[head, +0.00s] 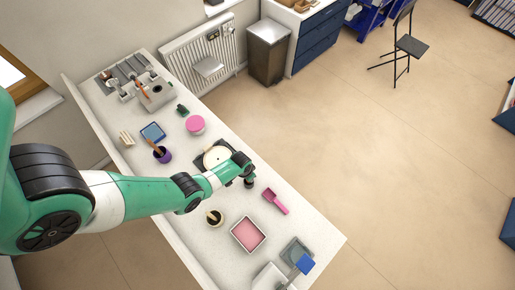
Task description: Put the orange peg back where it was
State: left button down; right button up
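A small orange upright piece (141,90), which may be the orange peg, shows at the far left end of the bench against a grey block with a dark hole (158,89). It is too small to tell whether it sits in a hole. My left arm reaches in from the left across the bench. Its gripper (249,183) points down beside the round cream disc, far from the orange piece. The fingers are small and dark, and I cannot tell whether they are open or hold anything. My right gripper is not in view.
The long white bench (315,225) holds a cream disc on a dark plate (217,157), a pink scoop (275,201), a pink tray (248,234), a purple cup with brown sticks (163,155), a pink round lid (195,124) and a blue-framed tile (153,132). A radiator (200,55) stands behind.

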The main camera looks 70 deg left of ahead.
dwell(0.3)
pick_arm(q)
jog(key=shift+f, duration=0.25)
jog(key=c, duration=0.8)
grip_release()
jog(key=shift+r, duration=0.15)
